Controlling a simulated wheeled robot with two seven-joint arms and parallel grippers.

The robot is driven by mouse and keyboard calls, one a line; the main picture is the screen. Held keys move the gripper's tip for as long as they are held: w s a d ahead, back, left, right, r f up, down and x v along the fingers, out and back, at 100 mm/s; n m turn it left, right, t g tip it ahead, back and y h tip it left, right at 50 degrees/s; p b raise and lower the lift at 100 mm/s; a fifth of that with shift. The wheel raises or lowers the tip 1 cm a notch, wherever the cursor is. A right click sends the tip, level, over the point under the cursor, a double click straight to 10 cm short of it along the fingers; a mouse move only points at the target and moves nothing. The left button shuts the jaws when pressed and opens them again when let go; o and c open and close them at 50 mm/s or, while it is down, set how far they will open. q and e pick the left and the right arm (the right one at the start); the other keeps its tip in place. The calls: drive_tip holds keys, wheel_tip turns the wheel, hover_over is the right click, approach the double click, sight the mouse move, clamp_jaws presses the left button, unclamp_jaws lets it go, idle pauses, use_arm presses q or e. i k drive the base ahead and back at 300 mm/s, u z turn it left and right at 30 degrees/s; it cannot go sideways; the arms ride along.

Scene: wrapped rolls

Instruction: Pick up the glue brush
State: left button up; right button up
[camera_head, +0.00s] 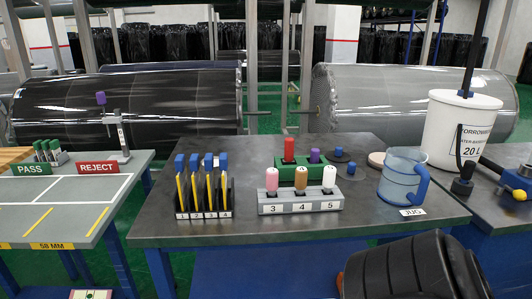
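No item is clearly marked as the glue brush. Several upright tools with blue tops and yellow handles (196,190) stand in a black rack (203,212) numbered from 1 on the dark table. I cannot tell whether they are brushes. A long dark handle (475,45) with a blue lower part rises from the white 20 L bucket (454,128) at the right; its lower end is hidden inside.
A grey holder (300,206) and a green holder (291,174) carry coloured capped pieces. A clear blue jug (402,177) stands right of them. The dark table's (270,232) front strip is bare. PASS and REJECT signs (98,168) stand on the left table. Large wrapped rolls (130,100) lie behind.

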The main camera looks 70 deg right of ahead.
sight(288, 142)
drive_tip(key=z, duration=1.75)
